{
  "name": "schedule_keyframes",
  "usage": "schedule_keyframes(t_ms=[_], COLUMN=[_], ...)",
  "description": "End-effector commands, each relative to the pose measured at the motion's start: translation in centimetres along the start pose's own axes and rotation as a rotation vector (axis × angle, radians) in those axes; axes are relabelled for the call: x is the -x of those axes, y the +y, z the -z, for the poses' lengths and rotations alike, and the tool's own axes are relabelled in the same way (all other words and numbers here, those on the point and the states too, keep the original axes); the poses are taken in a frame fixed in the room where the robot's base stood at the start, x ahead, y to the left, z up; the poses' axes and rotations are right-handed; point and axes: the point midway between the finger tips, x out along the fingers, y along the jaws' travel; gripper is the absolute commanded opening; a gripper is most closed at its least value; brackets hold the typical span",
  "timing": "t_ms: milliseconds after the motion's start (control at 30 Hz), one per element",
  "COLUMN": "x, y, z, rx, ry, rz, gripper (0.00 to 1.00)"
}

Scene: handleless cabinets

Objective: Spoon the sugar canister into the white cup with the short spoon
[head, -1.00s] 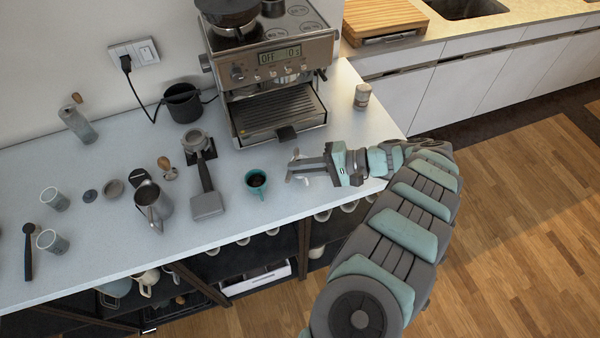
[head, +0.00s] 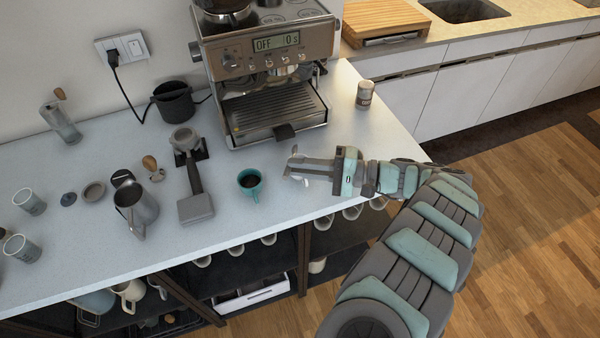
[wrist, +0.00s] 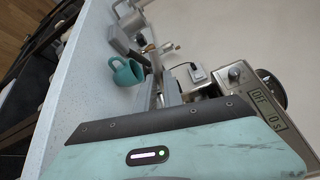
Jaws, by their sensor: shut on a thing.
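My gripper (head: 297,168) is held over the front right of the counter, right of a teal cup (head: 250,184) of dark liquid. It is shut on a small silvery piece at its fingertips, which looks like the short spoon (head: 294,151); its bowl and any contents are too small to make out. In the wrist view, the fingers (wrist: 165,92) point towards the counter and the teal cup (wrist: 127,73) is beside them. A small canister with a pale label (head: 364,94), perhaps the sugar canister, stands right of the coffee machine. I cannot identify a white cup on the counter.
The coffee machine (head: 268,75) stands behind my gripper. The counter between gripper and canister is clear.

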Motion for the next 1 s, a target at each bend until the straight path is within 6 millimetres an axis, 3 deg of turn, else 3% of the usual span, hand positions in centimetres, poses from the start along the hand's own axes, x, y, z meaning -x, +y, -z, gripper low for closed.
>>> schedule_keyframes(t_ms=[1000], x=[0.25], y=[1.00], z=[0.25], rx=[-0.047], ry=[-0.019], rz=[0.321], gripper=[0.00])
